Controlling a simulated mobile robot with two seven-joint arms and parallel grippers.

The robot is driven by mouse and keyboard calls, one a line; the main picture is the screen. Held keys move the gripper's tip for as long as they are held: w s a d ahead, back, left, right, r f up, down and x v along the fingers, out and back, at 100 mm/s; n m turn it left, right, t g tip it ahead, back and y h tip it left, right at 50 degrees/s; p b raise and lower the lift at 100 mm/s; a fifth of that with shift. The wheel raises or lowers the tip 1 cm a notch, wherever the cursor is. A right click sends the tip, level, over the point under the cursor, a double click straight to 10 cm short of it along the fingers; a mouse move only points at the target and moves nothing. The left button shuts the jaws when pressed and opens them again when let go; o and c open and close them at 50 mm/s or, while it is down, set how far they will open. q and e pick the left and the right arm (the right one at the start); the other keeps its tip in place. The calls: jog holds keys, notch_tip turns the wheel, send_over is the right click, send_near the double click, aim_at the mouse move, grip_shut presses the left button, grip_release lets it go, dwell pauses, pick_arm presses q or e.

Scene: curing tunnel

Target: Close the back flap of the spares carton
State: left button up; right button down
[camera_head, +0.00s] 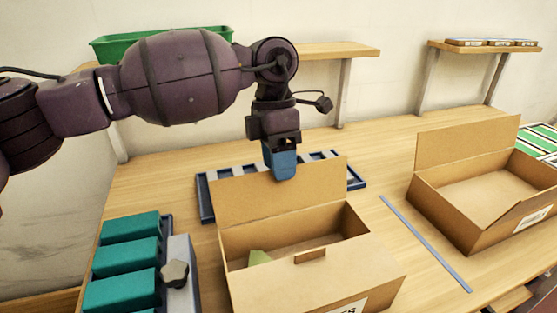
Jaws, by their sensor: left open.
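The spares carton (375,264) stands on the table in the lower middle, its label partly cut off by the frame. Its back flap (245,201) stands up, leaning slightly back. The front part of the top is covered by a cardboard panel with a small raised tab (310,256). Behind it the carton is open, and a green item (259,257) shows inside. My left gripper (284,175), with blue fingers, points down at the top edge of the back flap. The fingers overlap the flap's edge in the picture; I cannot tell whether they touch. My right gripper is not in view.
A second open carton (466,224) stands at right with its back flap up. A blue tray (206,204) lies behind the spares carton. Teal blocks (127,256) and a dark knob (174,274) are at left. A flat blue strip (425,242) lies between the cartons.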

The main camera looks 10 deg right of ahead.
pick_arm(q)
grip_shut()
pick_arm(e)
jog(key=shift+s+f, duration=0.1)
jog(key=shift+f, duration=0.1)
pick_arm(q)
jog(key=shift+s+r, duration=0.1)
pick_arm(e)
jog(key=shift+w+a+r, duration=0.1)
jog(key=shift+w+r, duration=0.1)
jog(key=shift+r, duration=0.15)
